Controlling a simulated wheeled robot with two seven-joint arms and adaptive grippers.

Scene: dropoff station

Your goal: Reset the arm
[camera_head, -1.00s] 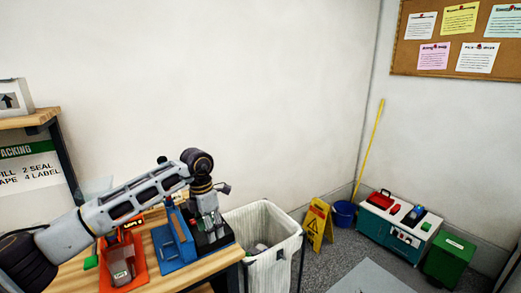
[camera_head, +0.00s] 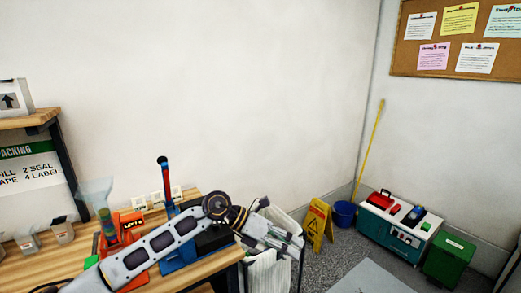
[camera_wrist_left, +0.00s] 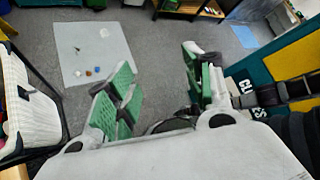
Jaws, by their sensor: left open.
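My left arm reaches in from the lower left in the head view, low over the wooden table (camera_head: 38,266). My left gripper (camera_head: 289,241) points to the right, above the white laundry-style bin (camera_head: 268,272) beside the table's right end. In the left wrist view my left gripper (camera_wrist_left: 165,92) has its green-padded fingers spread wide, with nothing between them. The arm hides part of the table and the dark holder on it. My right gripper is in neither view.
On the table stand an orange stand (camera_head: 130,228), a blue stand (camera_head: 180,252) and small clear containers (camera_head: 62,230). A yellow floor sign (camera_head: 318,224), blue bucket (camera_head: 344,213), teal cabinet (camera_head: 393,232) and green bin (camera_head: 449,258) stand right. Grey floor (camera_head: 325,262) is open between.

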